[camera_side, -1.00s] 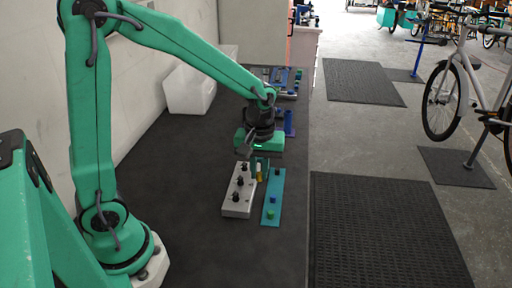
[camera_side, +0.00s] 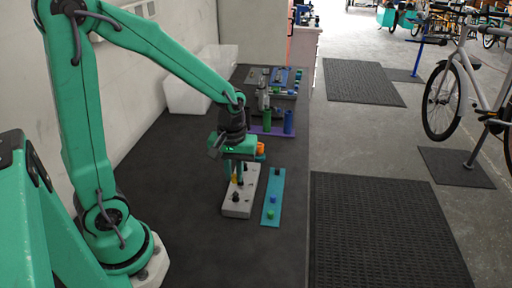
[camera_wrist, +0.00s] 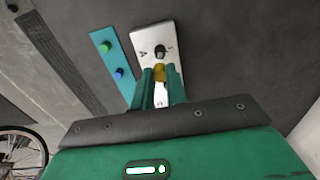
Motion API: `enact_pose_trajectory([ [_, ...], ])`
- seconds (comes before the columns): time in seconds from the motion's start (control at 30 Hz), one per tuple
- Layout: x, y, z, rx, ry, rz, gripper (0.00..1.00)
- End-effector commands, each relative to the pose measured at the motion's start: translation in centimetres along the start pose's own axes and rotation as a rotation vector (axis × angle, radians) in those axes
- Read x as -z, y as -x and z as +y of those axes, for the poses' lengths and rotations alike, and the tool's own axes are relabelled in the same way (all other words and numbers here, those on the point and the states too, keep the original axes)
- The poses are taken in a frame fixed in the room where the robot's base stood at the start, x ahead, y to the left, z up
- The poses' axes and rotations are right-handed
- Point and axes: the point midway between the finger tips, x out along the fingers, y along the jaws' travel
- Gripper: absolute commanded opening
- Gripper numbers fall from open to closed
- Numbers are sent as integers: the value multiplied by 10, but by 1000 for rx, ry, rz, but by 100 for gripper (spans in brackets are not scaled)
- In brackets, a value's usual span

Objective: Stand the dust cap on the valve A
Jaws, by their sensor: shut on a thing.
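The dust cap is a small yellow piece (camera_wrist: 159,73) between my gripper's fingers; it also shows in the side view (camera_side: 235,179). My gripper (camera_wrist: 158,82) is shut on it, above the white valve block (camera_wrist: 145,36). The block also shows in the side view (camera_side: 236,210). In the wrist view a black valve (camera_wrist: 160,51) stands just beyond the cap, with a letter A printed beside it. In the side view a black valve (camera_side: 235,196) stands near the block's front end. My fingers hide the other valves, and I cannot tell whether the cap touches one.
A teal strip (camera_side: 271,212) with blue and green caps lies right of the block. An orange piece (camera_side: 260,148) shows beside my gripper. Green and blue cylinders (camera_side: 288,122) stand on a purple base behind. The dark table is clear left of the block.

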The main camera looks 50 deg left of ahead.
Motion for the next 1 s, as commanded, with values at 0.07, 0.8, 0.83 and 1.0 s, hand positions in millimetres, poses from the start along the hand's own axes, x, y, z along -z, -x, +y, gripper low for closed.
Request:
enact_pose_trajectory([
  [0.07,-1,-6,0,2,0,-3,0],
  [0.8,0,-30,0,0,0,0,0],
  [0.83,0,-30,0,0,0,0,0],
  [1.0,0,-29,0,0,0,0,0],
])
